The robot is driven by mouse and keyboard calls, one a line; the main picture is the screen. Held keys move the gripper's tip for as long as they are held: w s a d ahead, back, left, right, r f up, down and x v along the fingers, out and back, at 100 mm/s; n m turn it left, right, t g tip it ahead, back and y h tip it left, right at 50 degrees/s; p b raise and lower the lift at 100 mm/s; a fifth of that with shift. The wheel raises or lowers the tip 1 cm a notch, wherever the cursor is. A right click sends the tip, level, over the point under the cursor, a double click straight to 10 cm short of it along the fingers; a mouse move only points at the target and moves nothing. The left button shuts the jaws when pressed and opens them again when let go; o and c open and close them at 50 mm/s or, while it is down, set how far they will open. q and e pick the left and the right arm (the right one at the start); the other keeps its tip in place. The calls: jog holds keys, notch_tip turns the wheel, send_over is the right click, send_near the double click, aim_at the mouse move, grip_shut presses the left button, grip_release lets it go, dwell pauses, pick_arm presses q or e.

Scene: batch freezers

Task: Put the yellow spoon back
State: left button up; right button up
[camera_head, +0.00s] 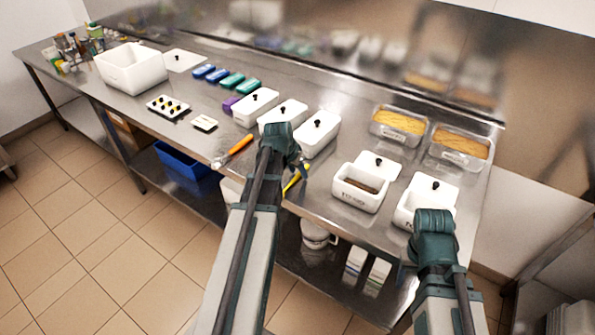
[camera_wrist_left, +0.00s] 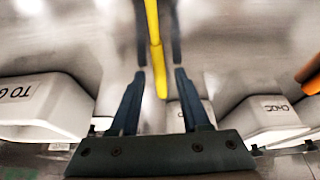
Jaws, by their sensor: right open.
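The yellow spoon (camera_head: 297,178) shows in the head view as a short yellow length beside my left gripper (camera_head: 299,163), near the front edge of the steel table; my arm hides the rest. In the left wrist view its yellow handle (camera_wrist_left: 153,35) runs down between the two dark fingers of my left gripper (camera_wrist_left: 159,72). The fingers stand apart, with a gap on each side of the handle. My right gripper (camera_head: 434,228) is over the front right of the table, beside a white lidded tub; its fingers are hardly visible. It is open.
An orange-handled tool (camera_head: 238,147) lies at the table's front edge (camera_head: 330,225). White lidded tubs (camera_head: 318,132) stand behind my left gripper. An open white tub (camera_head: 360,187) with brown contents stands between my arms. Yellow-filled containers (camera_head: 400,122) are at the back right.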

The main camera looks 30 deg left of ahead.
aim_at(289, 184)
dwell(0.3)
pick_arm(q)
jog(key=shift+p+v, duration=0.9)
jog(key=p+v, duration=0.9)
jog(key=v, duration=0.1)
jog(key=shift+r+p, duration=0.25)
jog(key=shift+p, duration=0.05)
jog(key=s+d+m+g, duration=0.1)
jog(key=s+d, duration=0.3)
jog(key=d, duration=0.6)
jog(key=s+d+f+m+g+y, duration=0.1)
jog(key=s+d, duration=0.4)
jog(key=d, duration=0.5)
jog(key=s+d+m+g, duration=0.1)
jog(key=s+d+g, duration=0.2)
jog(key=d, duration=0.7)
jog(key=shift+s+d+f+y, duration=0.3)
jog(key=shift+s+d+y, duration=0.1)
jog(key=shift+s, duration=0.7)
